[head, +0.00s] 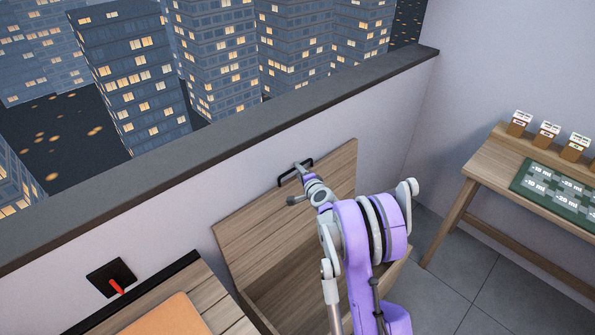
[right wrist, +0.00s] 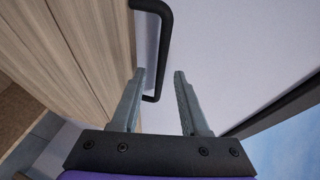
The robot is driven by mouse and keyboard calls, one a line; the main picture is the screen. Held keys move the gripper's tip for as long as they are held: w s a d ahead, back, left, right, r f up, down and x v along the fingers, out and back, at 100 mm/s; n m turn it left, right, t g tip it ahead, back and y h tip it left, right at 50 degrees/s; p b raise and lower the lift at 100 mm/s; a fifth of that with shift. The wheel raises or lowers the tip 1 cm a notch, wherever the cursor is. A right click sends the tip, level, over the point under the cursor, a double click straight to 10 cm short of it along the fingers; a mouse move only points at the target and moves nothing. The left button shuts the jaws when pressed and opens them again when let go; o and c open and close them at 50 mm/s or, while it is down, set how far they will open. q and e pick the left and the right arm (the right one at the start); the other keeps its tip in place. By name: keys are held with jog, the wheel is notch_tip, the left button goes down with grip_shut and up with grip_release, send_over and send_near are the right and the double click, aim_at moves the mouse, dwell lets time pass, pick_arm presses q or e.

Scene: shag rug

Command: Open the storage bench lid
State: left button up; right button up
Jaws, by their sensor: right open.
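The wooden storage bench (head: 283,283) stands against the wall, and its inside shows. Its slatted lid (head: 258,222) is raised steeply and leans back toward the wall. A black bar handle (head: 283,181) sits at the lid's upper edge. It also shows in the right wrist view (right wrist: 166,40), beside the lid's wood (right wrist: 88,45). My right gripper (head: 300,169) is at the handle. In the right wrist view its two fingers (right wrist: 159,74) are apart, with the handle's lower end close to the left finger; I cannot tell whether they touch. My left gripper is out of view.
A wooden desk (head: 470,185) with small boxes (head: 546,134) and a green mat (head: 556,190) stands at the right. Tiled floor (head: 478,275) is clear between bench and desk.

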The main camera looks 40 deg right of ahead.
jog(key=shift+x, duration=0.8)
grip_shut()
dwell(0.9)
